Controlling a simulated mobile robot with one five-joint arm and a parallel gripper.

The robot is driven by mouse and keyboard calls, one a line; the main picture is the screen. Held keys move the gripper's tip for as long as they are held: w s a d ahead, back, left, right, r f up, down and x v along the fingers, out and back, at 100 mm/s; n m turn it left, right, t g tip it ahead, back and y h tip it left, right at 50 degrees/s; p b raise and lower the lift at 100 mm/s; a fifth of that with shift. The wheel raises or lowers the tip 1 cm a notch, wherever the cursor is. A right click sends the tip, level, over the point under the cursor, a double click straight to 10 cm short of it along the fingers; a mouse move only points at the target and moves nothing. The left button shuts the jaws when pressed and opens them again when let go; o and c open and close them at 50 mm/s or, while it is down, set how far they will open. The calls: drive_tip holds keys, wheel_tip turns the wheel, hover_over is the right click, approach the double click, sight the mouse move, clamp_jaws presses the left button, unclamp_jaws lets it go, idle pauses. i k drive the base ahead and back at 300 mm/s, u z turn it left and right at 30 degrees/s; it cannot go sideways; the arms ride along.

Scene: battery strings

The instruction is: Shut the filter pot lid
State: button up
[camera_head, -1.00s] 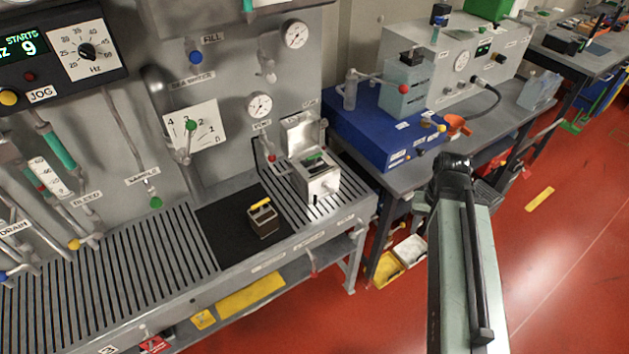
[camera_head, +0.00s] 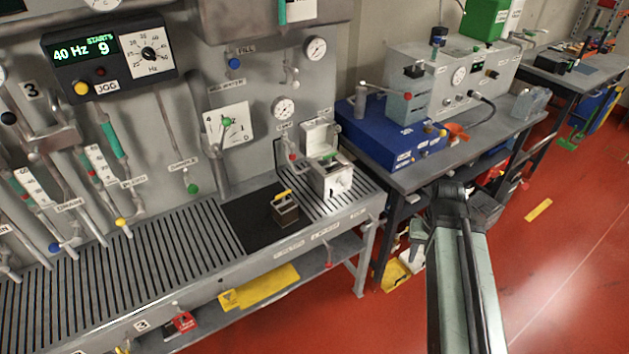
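The filter pot appears to be the light metal box (camera_head: 332,181) on the right end of the slatted bench. Its lid (camera_head: 320,138) stands raised at the back, so the pot is open at the top. Something green and dark shows inside the opening. My arm (camera_head: 462,270) rises at the lower right, well to the right of the pot and apart from it. I cannot make out any gripper fingers.
A small dark box with a yellow top (camera_head: 285,208) sits on a black mat (camera_head: 246,228) left of the pot. Pipes and gauges line the panel behind. A blue unit (camera_head: 385,142) stands on the table to the right. Red floor (camera_head: 560,270) lies open at right.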

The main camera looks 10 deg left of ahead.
sight(316, 135)
drive_tip(key=u, duration=0.65)
drive_tip(key=i, duration=1)
drive_tip(key=z, duration=0.05)
drive_tip(key=k, duration=0.5)
drive_tip(key=u, duration=2.4)
drive_tip(key=k, duration=0.7)
drive_tip(key=z, duration=0.95)
drive_tip(key=i, duration=0.95)
